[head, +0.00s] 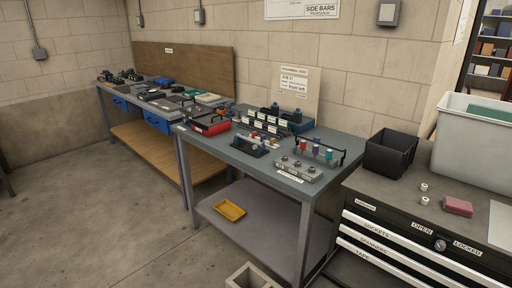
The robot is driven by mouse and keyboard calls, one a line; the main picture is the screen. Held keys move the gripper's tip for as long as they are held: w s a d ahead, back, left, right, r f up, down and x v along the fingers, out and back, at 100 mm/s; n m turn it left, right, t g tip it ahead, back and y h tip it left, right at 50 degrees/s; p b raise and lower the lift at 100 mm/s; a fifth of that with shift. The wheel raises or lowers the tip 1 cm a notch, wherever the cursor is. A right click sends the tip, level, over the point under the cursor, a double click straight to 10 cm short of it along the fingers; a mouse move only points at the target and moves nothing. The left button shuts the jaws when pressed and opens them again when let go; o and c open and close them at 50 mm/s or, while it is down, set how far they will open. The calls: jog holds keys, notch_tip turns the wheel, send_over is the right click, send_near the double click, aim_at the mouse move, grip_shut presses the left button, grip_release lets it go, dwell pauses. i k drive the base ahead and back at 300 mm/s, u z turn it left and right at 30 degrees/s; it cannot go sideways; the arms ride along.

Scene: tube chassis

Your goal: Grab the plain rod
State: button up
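I cannot pick out a plain rod with certainty at this size. On the grey-topped bench (223,150) in the middle stands a small dark blue fixture (250,146) with what looks like a light bar across it. Behind it is a group of small parts with white labels (272,127), where thin rod-like pieces may lie. A black-handled rack (329,156) with red, blue and teal cylinders is to the right. My gripper is not in view.
A grey block with several knobs (296,170) sits at the bench's front edge. A red toolbox (211,126) is at the left. A yellow tray (229,210) lies on the lower shelf. A drawer cabinet (400,232) with a black bin (391,153) stands right. The floor at left is clear.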

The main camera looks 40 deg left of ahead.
aim_at(239, 135)
jog(key=u, duration=0.8)
jog(key=k, duration=1.05)
jog(key=u, duration=0.85)
jog(key=i, duration=1.95)
jog(key=u, duration=1)
jog(key=i, duration=3)
jog(key=z, duration=1.1)
